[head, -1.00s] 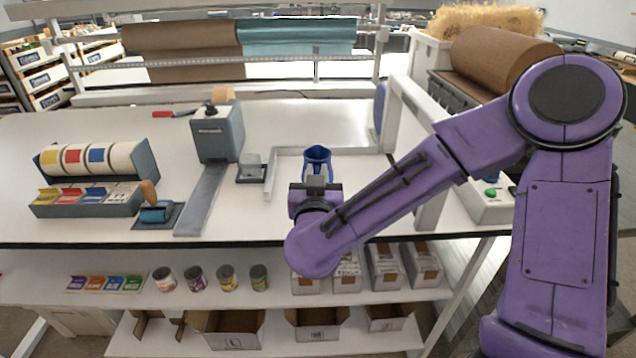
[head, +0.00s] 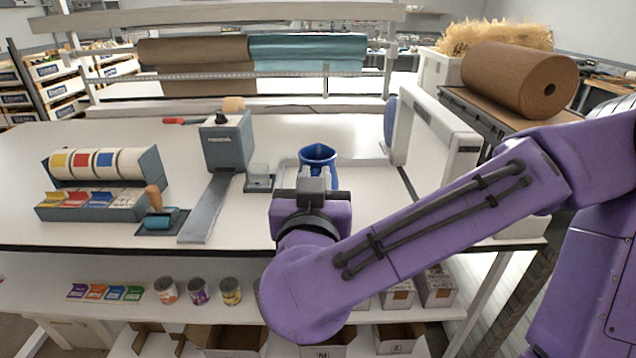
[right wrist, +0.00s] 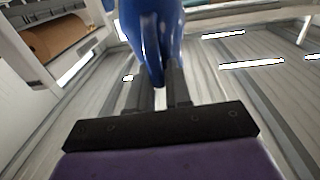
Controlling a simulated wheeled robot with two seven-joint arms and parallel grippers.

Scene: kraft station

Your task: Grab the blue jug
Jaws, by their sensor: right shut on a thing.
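The blue jug (head: 317,156) is at the middle of the head view, above the white worktable, with its open mouth facing up. My right gripper (head: 317,176) is at its near side, shut on it. In the right wrist view the jug (right wrist: 152,30) stands beyond the fingers, and the right gripper (right wrist: 160,92) has its two fingers closed about the jug's handle. The jug's lower part is hidden behind my gripper in the head view. My left gripper is in no frame.
The white worktable (head: 250,215) holds a grey tape dispenser (head: 226,140), a small scale-like block (head: 259,178) and a label-roll holder (head: 100,170) to the left. A white upright panel (head: 436,135) stands to the right. A brown paper roll (head: 520,80) lies at the back right.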

